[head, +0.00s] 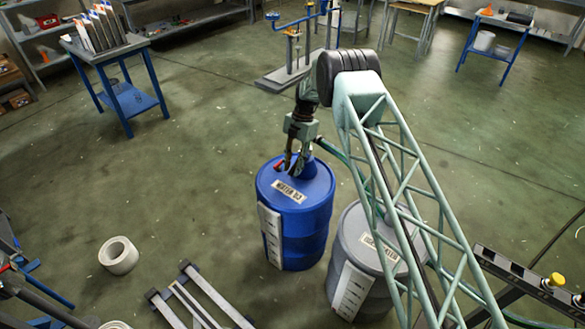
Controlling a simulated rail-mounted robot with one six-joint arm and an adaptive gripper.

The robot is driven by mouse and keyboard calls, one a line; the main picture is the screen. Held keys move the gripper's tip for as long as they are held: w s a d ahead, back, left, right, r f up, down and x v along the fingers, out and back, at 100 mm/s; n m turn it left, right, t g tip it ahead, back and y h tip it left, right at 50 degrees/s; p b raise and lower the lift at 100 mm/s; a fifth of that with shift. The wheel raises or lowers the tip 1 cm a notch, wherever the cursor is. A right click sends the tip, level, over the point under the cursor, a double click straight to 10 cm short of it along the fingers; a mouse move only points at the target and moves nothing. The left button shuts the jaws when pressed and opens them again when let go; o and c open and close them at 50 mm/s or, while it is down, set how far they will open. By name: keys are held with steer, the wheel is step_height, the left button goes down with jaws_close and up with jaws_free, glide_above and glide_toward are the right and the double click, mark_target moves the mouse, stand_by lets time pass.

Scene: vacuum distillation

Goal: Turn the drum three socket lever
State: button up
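A blue drum (307,230) stands upright on the floor near the middle of the head view. Its white label (289,190) appears to read "WATER D3". A small red part (278,165), possibly the socket lever, shows at the left of the drum's top. My gripper (291,172) points down over the drum's top, close beside the red part. Its fingers look dark and slim; whether they touch the red part or are apart from it cannot be told. My gripper partly hides the drum's top.
A grey drum (345,218) with a hose stands just right of the blue drum, partly behind my arm. A white roll (118,255) lies on the floor at left. A metal frame (197,300) is in front. A blue table (128,92) stands back left. Open floor lies left of the drum.

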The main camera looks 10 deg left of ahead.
steer(key=shift+r, duration=0.1)
steer(key=v, duration=1.1)
steer(key=shift+r, duration=0.4)
steer(key=shift+d, duration=0.15)
